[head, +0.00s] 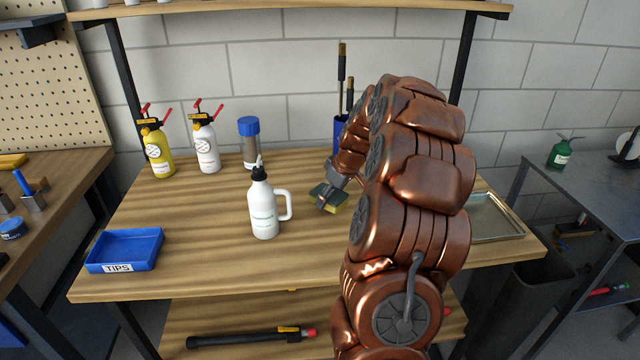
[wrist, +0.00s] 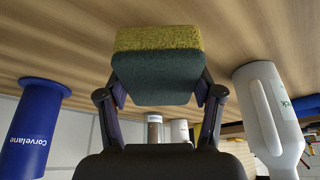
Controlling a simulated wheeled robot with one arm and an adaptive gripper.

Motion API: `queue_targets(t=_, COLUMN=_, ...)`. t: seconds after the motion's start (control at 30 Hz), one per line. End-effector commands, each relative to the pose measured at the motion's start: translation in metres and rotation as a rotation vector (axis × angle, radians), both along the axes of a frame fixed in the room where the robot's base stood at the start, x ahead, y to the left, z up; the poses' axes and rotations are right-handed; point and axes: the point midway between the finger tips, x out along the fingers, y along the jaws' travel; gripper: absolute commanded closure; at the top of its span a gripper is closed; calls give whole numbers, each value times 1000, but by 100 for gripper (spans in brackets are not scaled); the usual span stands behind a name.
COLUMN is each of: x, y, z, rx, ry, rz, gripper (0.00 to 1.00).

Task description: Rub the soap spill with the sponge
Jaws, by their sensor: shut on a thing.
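My gripper (head: 330,187) is shut on a sponge (head: 328,204) at the middle right of the wooden workbench (head: 190,220). In the wrist view the sponge (wrist: 158,65) sits between the two fingers of my gripper (wrist: 160,90), with a yellow layer and a dark green layer. The sponge is at or just above the bench top; I cannot tell if it touches. I see no soap spill in either view; my arm hides part of the bench.
A white jug bottle (head: 264,205) stands left of the sponge. A blue holder (head: 342,130) with tools stands behind it. A blue tips tray (head: 124,250) is front left, a metal tray (head: 494,217) right. Spray bottles (head: 205,145) and a blue-capped tube (head: 249,145) stand at the back.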

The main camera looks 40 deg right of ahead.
Motion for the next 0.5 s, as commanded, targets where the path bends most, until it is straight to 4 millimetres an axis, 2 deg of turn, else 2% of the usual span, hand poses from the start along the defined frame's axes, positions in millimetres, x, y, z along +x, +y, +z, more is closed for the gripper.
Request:
queue_targets(t=0.3, x=3, y=2, z=31, rx=-2, ry=-3, rz=4, gripper=72)
queue_targets(t=0.5, x=2, y=3, z=42, rx=0, ry=-1, rz=6, gripper=72)
